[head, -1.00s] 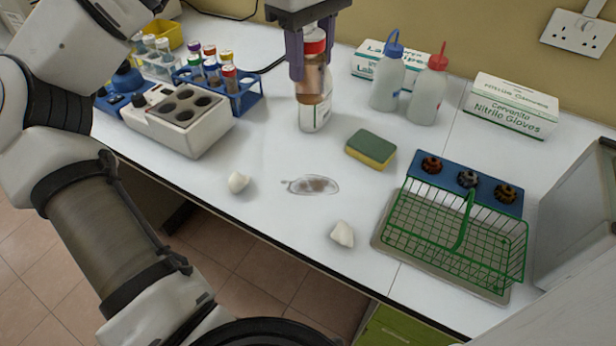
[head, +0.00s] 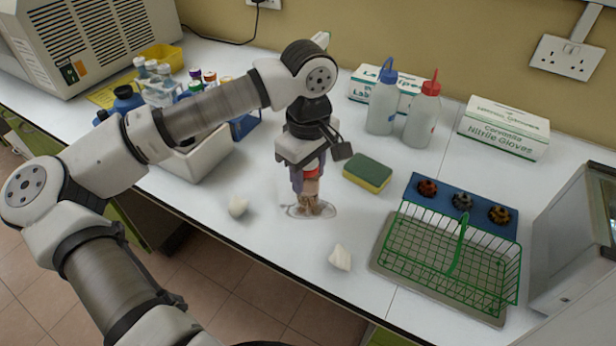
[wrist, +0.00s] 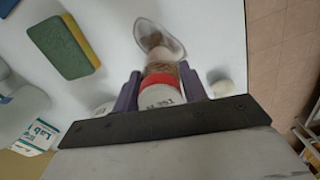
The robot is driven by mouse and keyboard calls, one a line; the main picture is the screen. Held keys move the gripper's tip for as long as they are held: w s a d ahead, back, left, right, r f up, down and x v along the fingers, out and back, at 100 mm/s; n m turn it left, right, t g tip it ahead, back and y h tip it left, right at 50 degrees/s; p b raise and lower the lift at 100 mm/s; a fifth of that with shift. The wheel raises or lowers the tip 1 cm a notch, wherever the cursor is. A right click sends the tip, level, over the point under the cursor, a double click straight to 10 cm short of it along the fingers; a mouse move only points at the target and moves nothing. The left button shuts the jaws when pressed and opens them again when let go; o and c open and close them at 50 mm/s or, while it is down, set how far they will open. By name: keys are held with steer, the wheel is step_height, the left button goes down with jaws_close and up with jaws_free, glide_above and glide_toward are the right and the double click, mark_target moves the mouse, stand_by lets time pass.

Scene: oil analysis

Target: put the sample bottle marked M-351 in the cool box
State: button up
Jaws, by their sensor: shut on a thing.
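A green wire basket (head: 455,265) and a blue holder (head: 425,205) with dark round pieces stand before the grey box. A sponge (head: 367,174) and crumpled white pieces (head: 340,257) lie near my gripper. Wash bottles (head: 421,118) and a glove box (head: 504,130) stand behind.

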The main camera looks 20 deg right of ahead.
steer(key=shift+f, duration=1.15)
steer(key=shift+f, duration=0.25)
steer(key=o, duration=1.1)
steer(key=shift+r, duration=0.1)
steer(key=shift+r, duration=0.1)
steer(key=shift+r, duration=0.2)
step_height(320, 180, up, 12)
steer(key=shift+f+b, duration=0.15)
steer(key=shift+b, duration=0.6)
